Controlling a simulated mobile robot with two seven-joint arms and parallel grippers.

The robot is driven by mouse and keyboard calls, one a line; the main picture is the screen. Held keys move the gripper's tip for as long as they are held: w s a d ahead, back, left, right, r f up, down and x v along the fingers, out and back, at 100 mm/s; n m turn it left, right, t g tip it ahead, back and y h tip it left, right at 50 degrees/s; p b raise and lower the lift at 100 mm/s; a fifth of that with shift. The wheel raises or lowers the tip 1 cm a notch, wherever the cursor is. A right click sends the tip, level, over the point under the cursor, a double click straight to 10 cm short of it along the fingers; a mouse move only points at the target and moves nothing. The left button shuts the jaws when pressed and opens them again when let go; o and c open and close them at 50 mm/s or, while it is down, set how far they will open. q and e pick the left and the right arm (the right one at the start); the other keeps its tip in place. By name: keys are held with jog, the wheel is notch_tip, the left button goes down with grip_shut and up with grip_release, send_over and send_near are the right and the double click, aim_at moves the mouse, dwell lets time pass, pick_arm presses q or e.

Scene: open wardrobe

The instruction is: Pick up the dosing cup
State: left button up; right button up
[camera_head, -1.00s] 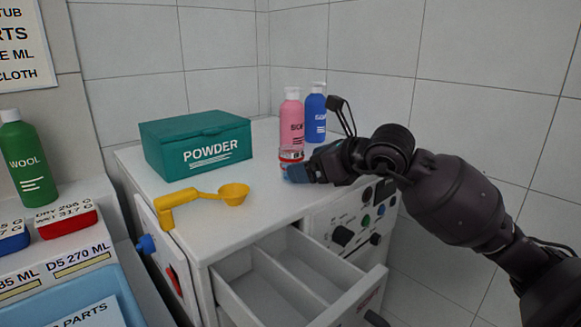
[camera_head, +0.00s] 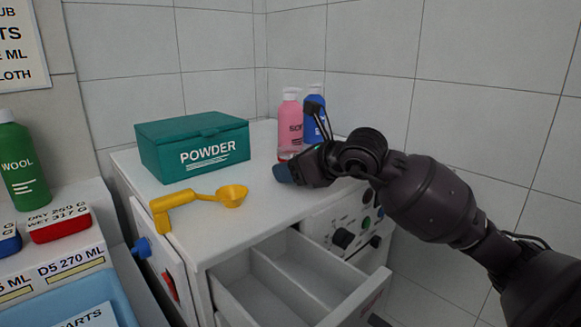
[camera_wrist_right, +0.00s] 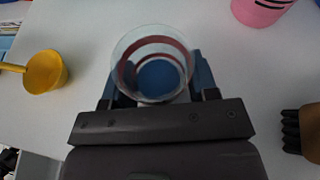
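The dosing cup (camera_wrist_right: 150,50) is a clear round cup with a reddish band and a blue disc showing at its bottom. In the right wrist view I look down into it. My right gripper (camera_wrist_right: 156,82) has its two blue fingers on either side of the cup; whether they press on it I cannot tell. My left gripper is not in view.
A pink bottle (camera_head: 290,120) and a blue bottle (camera_head: 314,128) stand close behind the right gripper. A green powder box (camera_head: 193,146) and a yellow scoop (camera_head: 231,196) are left on the white cabinet top (camera_head: 262,222). An open drawer (camera_head: 330,309) juts out in front.

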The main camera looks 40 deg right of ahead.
jog(key=shift+c, duration=0.9)
jog(key=shift+r, duration=0.1)
notch_tip(320, 180, up, 20)
jog(key=p, duration=0.2)
jog(key=shift+p, duration=0.3)
dwell(0.3)
dwell(0.6)
